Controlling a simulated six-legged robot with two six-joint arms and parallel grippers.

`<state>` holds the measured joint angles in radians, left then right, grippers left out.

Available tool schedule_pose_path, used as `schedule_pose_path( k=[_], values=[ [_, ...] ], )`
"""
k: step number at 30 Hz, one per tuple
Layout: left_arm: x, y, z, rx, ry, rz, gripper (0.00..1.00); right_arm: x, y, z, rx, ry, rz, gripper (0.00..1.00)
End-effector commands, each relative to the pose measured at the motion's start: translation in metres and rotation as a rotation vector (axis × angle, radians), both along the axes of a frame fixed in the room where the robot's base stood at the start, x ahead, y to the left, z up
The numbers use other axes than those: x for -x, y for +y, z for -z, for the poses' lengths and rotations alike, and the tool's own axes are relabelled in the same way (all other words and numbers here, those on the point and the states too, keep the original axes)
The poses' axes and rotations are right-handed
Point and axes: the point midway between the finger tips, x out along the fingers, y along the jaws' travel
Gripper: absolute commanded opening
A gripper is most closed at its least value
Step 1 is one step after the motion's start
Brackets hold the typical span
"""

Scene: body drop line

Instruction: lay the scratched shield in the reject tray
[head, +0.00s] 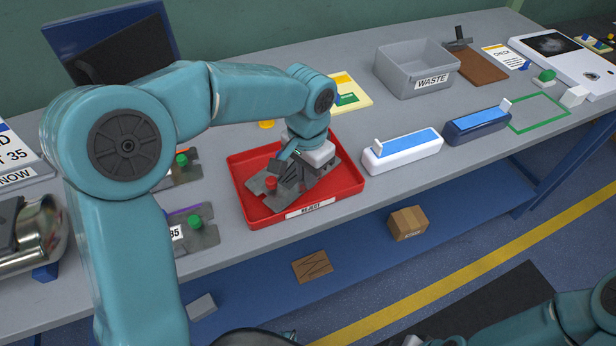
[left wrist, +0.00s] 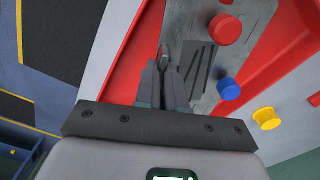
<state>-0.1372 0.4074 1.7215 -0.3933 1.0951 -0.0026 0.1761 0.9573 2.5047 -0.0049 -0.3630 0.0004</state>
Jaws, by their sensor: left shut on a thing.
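The scratched shield (head: 258,187) is a grey plate with a red knob, inside the outline of the red reject tray (head: 240,203). I cannot tell whether the plate touches the tray floor. Only part of my right arm shows at the bottom right; its jaws do not show clearly.
Plates with green knobs (head: 195,222) lie left of the tray. A white box with a blue top (head: 402,152) stands close to its right. A yellow knob (head: 266,124) is behind it. A grey waste bin (head: 393,80) stands farther back. The table's front edge runs close below the tray.

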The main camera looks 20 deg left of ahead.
Motion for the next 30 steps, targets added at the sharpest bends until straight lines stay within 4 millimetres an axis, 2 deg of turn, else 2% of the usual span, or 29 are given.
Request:
schedule_pose_path(
  k=[3,13,15,16,25,30],
  values=[
    [-0.001,0.000,0.012,-0.001,-0.001,-0.001,0.00,0.000,0.000,0.001,0.000,0.000,0.000,0.43],
    [-0.002,0.000,0.015,-0.001,-0.001,-0.001,0.00,0.000,0.000,0.003,0.000,0.000,0.000,0.43],
    [-0.002,0.000,0.015,0.000,-0.001,-0.001,0.25,0.000,0.000,0.002,0.000,0.000,0.000,0.43],
    [-0.002,0.000,0.015,0.000,-0.001,-0.001,0.34,0.000,0.000,0.002,0.000,0.000,0.000,0.43],
    [-0.001,0.000,0.013,0.000,-0.001,-0.001,0.34,0.000,0.000,0.001,0.000,0.000,0.000,0.43],
    [-0.003,-0.001,-0.007,0.001,-0.005,-0.001,0.34,0.000,0.000,-0.001,0.000,0.000,0.000,0.43]
  ],
)
